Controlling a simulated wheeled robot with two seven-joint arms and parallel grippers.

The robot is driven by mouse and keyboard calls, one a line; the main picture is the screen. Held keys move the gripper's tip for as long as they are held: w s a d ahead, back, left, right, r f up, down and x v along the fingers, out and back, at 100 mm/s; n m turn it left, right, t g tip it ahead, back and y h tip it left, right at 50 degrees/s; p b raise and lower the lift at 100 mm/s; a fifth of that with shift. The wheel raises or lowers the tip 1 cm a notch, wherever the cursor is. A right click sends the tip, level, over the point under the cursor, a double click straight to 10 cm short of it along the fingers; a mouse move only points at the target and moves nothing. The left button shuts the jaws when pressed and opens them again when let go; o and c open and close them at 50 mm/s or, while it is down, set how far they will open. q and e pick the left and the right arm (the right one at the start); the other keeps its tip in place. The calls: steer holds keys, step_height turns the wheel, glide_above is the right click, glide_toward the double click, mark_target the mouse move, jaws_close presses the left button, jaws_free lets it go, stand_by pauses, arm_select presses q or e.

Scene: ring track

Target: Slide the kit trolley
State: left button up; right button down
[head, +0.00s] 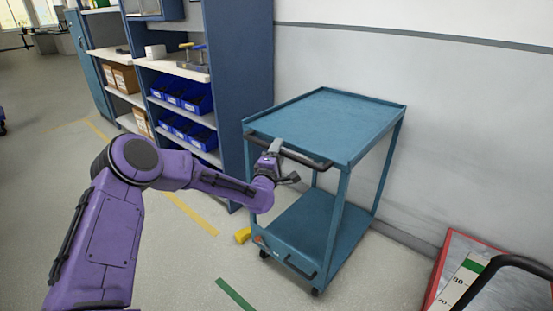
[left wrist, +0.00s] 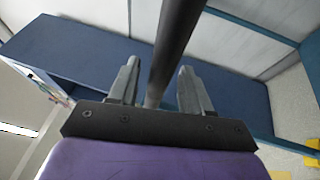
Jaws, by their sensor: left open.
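The kit trolley (head: 335,120) is a blue two-shelf cart on casters, standing beside the wall right of centre in the head view. A dark push handle (head: 305,157) runs along its near top edge. My left gripper (head: 284,163) is at the left part of this handle. In the left wrist view, the dark handle bar (left wrist: 174,50) passes between the two open fingers of my left gripper (left wrist: 158,85), with a gap visible on the right side. My right gripper is not in view.
A blue shelving unit (head: 240,80) with blue bins (head: 184,95) and cardboard boxes stands behind and left of the trolley. A red-edged item (head: 440,268) with a dark bar is at the lower right. Yellow and green tape (head: 234,294) marks the floor. A yellow block (head: 242,235) lies near the trolley's base.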

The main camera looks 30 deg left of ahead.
arm_select(q)
steer(key=v, duration=0.9)
steer(key=shift+s, duration=0.2)
steer(key=shift+d+f, duration=0.1)
steer(key=s+d+f+m+g+h+p, duration=0.1)
steer(key=s+d+f+m+g+p, duration=0.3)
steer(key=s+f, duration=0.5)
steer(key=s+d+f+m+g+h+p, duration=0.1)
steer(key=s+d+f+m+g, duration=0.1)
steer(key=s+f+m+g, duration=0.6)
steer(key=s+f+m+g+p, duration=0.1)
steer(key=s+f+g+p, duration=0.1)
steer(key=s, duration=0.9)
steer(key=s+a+f+m+g+y+p, duration=0.1)
steer(key=s+f+g+p, duration=0.1)
steer(key=s, duration=1)
steer(key=shift+f+m+p, duration=0.3)
steer(key=shift+f+p, duration=0.25)
steer(key=shift+p, duration=0.35)
